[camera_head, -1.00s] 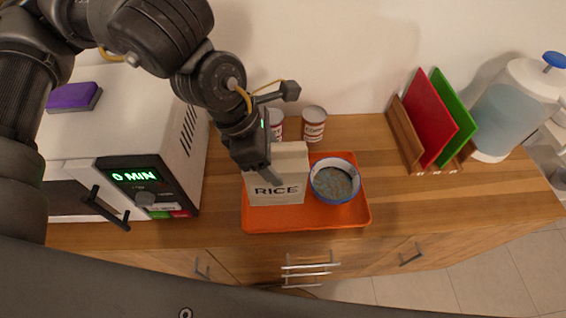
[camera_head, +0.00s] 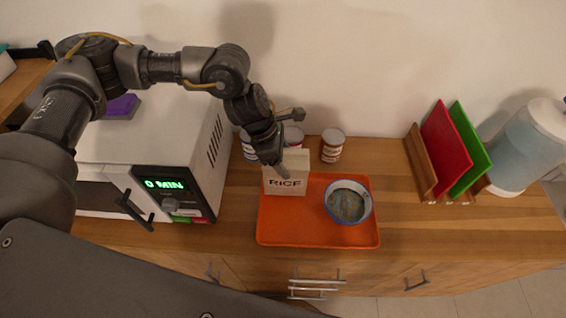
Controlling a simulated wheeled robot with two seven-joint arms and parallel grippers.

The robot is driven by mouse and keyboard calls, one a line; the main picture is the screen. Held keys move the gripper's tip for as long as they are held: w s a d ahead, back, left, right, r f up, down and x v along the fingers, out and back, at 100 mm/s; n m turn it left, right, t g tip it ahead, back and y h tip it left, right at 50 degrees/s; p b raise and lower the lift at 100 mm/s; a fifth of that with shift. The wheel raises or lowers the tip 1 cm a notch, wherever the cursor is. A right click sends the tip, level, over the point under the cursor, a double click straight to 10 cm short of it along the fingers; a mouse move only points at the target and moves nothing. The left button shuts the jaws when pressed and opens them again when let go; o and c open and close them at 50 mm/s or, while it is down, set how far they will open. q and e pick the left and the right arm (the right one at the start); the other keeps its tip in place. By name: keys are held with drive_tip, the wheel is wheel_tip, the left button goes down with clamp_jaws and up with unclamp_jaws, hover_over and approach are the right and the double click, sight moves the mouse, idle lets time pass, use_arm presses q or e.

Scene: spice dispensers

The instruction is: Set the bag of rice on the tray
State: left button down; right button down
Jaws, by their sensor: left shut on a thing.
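The bag of rice (camera_head: 287,183) is a beige, box-shaped packet with the word RICE on its front. It is upright at the back left of the orange tray (camera_head: 290,229). My left gripper (camera_head: 281,168) comes from above and behind and is shut on the top of the bag. One finger shows in front of the bag; the rest of the grip is hidden. I cannot tell whether the bag's base touches the tray. My right gripper is not in view.
A blue-rimmed bowl with grey contents (camera_head: 348,203) stands on the tray's right side. Several cans (camera_head: 332,145) stand behind the tray. A white microwave (camera_head: 168,143) is at left, a rack with red and green boards (camera_head: 447,150) at right. The tray's front left is bare.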

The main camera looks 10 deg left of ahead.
use_arm(q)
wheel_tip(320, 180, down, 3)
drive_tip(key=shift+w+p, duration=0.15)
drive_tip(key=shift+p, duration=0.8)
drive_tip(key=shift+f, duration=0.15)
drive_tip(key=c, duration=0.6)
unclamp_jaws()
drive_tip(key=shift+o, duration=1.4)
